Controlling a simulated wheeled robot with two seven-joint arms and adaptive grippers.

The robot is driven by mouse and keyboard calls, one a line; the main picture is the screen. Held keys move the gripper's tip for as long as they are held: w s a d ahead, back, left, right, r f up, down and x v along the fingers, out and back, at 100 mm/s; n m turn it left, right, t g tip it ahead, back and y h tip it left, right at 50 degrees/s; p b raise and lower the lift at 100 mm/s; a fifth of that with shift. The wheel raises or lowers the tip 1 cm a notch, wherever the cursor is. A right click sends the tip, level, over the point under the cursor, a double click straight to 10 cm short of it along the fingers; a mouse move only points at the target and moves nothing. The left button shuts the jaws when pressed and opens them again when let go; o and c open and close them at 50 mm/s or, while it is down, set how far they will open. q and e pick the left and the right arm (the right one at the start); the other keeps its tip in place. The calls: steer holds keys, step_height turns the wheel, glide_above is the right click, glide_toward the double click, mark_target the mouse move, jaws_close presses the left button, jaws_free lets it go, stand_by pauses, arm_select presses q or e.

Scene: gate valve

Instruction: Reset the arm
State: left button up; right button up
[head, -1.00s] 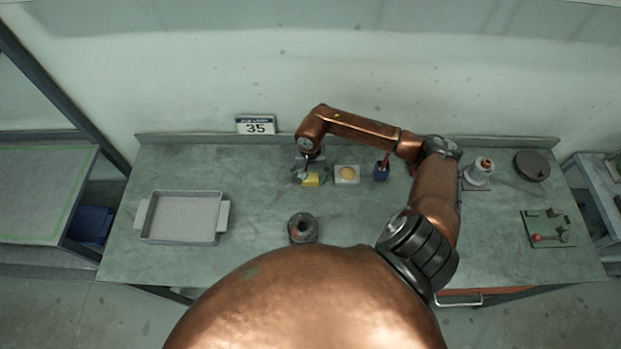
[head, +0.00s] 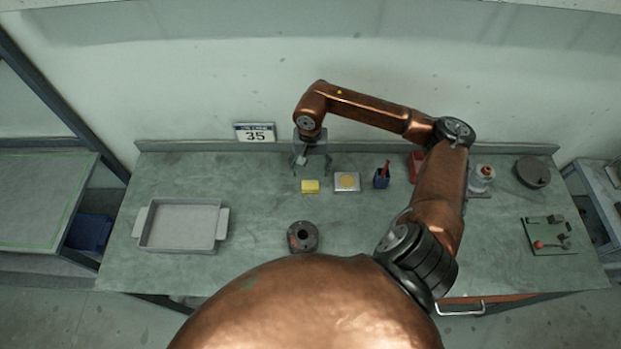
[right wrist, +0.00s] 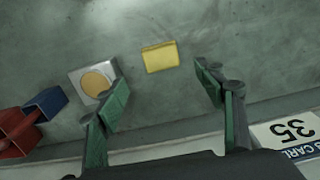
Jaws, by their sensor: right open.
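My right arm (head: 370,110) reaches over the bench from the right. My right gripper (head: 313,172) hangs above the back of the bench, open and empty. In the right wrist view its two green-padded fingers (right wrist: 165,95) are spread apart. A yellow block (head: 310,186) lies on the bench below the gripper, apart from it. The yellow block also shows in the right wrist view (right wrist: 160,57), beyond and between the fingertips. My left gripper is not in view.
A grey tray (head: 180,248), a dark round part (head: 302,237), a square plate with a yellow disc (head: 347,182) and a blue holder (head: 381,179) stand on the bench (head: 255,210). A sign reading 35 (head: 255,132) stands at the back. The bench between tray and round part is clear.

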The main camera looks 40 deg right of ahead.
steer(key=shift+r, duration=0.9)
